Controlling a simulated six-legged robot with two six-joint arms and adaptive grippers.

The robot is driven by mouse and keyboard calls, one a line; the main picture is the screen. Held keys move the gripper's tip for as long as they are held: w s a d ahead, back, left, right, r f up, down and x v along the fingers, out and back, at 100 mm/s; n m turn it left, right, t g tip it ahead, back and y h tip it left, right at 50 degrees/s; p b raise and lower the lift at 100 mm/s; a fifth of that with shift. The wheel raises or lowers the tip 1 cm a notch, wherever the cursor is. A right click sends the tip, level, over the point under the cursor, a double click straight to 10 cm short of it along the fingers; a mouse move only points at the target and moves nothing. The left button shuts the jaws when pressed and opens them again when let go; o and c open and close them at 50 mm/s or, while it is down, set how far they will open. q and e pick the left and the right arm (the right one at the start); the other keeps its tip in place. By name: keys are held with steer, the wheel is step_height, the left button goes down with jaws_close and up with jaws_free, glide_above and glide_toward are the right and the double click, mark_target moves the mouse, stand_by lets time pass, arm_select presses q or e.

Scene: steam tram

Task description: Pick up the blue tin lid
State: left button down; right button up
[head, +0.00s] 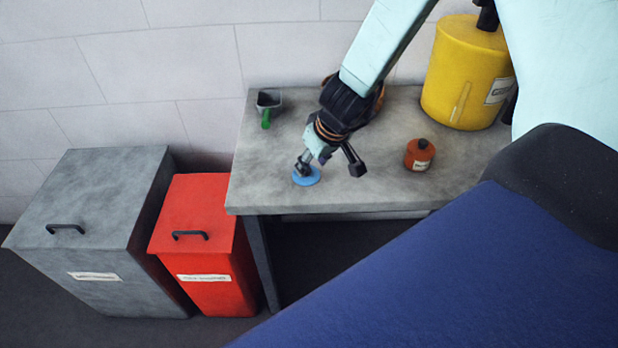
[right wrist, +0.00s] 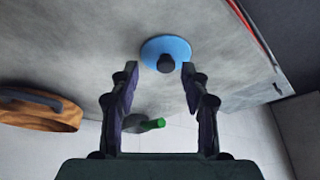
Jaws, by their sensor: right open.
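The blue tin lid (head: 308,178) lies flat on the grey table near its front left part. In the right wrist view the lid (right wrist: 178,48) is a blue disc with a dark knob (right wrist: 166,63) in its middle. My right gripper (head: 330,170) is open just over the lid, partly covering it in the head view. In the right wrist view the open fingers (right wrist: 160,75) point at the lid, with the knob roughly between and just past their tips. Nothing is between the fingers. My left gripper is not in view.
The grey table (head: 390,190) also holds a scoop with a green handle (head: 266,118), a small orange-red tin (head: 419,155) and a large yellow canister (head: 462,80). A red bin (head: 200,225) and a grey bin (head: 90,215) stand left of the table. A wall is behind.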

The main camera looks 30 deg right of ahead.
steer(key=shift+b+x, duration=0.3)
steer(key=shift+x, duration=0.45)
steer(key=shift+w+a+f, duration=0.1)
steer(key=shift+w+a, duration=0.1)
steer(key=shift+a, duration=0.4)
steer(key=shift+s+d, duration=0.15)
steer(key=shift+d, duration=0.2)
steer(key=shift+c, duration=1.5)
steer(key=shift+a, duration=0.3)
steer(key=c, duration=0.4)
steer(key=shift+d, duration=0.25)
jaws_close()
